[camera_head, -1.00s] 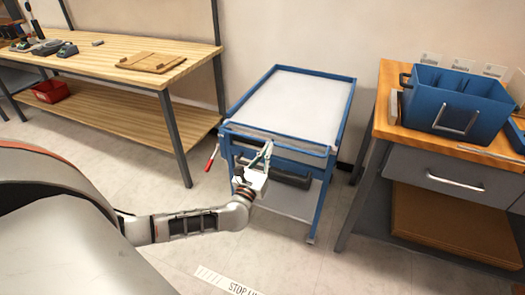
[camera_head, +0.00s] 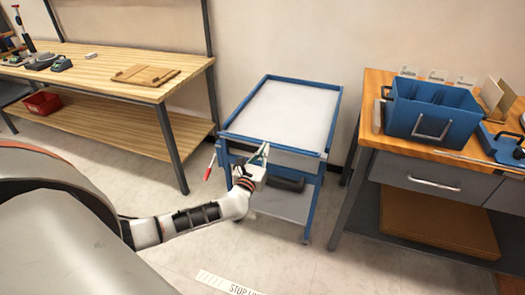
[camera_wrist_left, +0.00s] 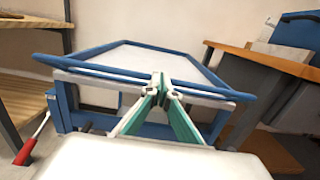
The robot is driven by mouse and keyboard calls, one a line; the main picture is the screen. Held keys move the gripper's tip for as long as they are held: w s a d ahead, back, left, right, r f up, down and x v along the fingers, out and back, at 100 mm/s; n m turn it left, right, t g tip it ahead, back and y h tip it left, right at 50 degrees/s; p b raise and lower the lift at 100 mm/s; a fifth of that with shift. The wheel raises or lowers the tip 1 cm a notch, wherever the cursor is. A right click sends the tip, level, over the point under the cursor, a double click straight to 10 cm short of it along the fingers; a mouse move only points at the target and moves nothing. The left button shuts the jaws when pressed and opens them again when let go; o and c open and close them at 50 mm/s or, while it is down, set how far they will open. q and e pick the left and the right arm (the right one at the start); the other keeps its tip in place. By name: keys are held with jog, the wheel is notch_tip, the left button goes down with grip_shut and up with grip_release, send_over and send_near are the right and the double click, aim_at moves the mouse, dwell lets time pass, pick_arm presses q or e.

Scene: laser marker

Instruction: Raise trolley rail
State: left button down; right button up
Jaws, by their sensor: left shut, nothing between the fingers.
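The trolley (camera_head: 311,190) has a blue frame and a white top. Its blue front rail (camera_head: 290,149) runs along the near edge and meets the side rails at the corners. In the left wrist view the rail (camera_wrist_left: 100,70) crosses in front of me at about side-rail height. My left gripper (camera_head: 265,147) is shut and empty at the middle of the rail. In the wrist view its green-sided fingertips (camera_wrist_left: 160,80) meet at the rail; whether they touch it is unclear. My right gripper is not in view.
A red-handled lever (camera_head: 209,172) sticks out at the trolley's left. A wooden bench (camera_head: 95,75) stands left, with a red bin (camera_head: 42,102) below. A workbench (camera_head: 372,120) with a blue box (camera_head: 415,115) stands right. The floor in front is clear.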

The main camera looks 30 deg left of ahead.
pick_arm(q)
jog(key=w+a+r+g+p, duration=0.1)
jog(key=w+r+p, duration=0.4)
jog(key=shift+g, duration=0.3)
dwell(0.5)
jog(key=shift+s+a+r, duration=0.1)
dwell(0.8)
dwell(0.4)
